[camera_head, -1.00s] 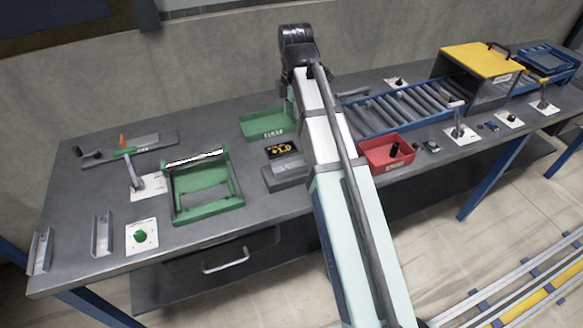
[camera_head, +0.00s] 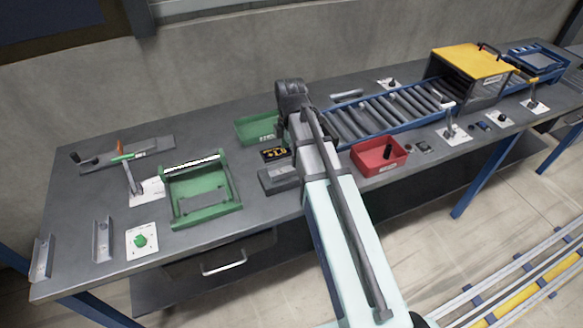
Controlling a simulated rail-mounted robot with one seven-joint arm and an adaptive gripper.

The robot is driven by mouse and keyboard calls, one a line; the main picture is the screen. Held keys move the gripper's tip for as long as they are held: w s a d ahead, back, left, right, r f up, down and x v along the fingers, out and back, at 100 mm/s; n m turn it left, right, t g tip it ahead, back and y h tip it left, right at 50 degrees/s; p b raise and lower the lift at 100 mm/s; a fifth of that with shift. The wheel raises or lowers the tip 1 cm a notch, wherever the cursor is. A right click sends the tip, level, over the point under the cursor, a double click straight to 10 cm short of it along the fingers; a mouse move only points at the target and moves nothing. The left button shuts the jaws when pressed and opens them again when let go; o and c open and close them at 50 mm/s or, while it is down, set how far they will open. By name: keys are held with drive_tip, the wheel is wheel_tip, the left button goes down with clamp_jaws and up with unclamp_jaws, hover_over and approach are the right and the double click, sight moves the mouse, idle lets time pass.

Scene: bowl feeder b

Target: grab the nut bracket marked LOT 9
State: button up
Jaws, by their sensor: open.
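Two grey metal channel-shaped pieces that look like brackets lie at the left end of the bench, one (camera_head: 103,240) beside the green-knob plate and one (camera_head: 42,258) by the left edge. No LOT 9 mark is readable, so I cannot tell which piece, if either, is the nut bracket named. My arm reaches up over the middle of the bench and ends in a dark joint. My gripper's fingers do not show; the arm hides what is under and behind it.
A green fixture (camera_head: 205,207), a green-knob plate (camera_head: 142,240) and a lever plate (camera_head: 147,191) stand at left. A green bin (camera_head: 257,129), red bin (camera_head: 366,153), roller conveyor (camera_head: 390,109) and yellow-topped box (camera_head: 470,62) lie behind or right of my arm. The left back bench is partly clear.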

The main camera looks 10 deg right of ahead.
sight(291, 169)
drive_tip(key=shift+s+d+f+p, duration=0.1)
drive_tip(key=shift+s+f+p, duration=0.1)
drive_tip(key=shift+f+p, duration=0.8)
drive_tip(key=shift+f, duration=1.5)
drive_tip(key=c, duration=1.4)
drive_tip(key=shift+c, duration=0.2)
drive_tip(key=shift+r, duration=0.15)
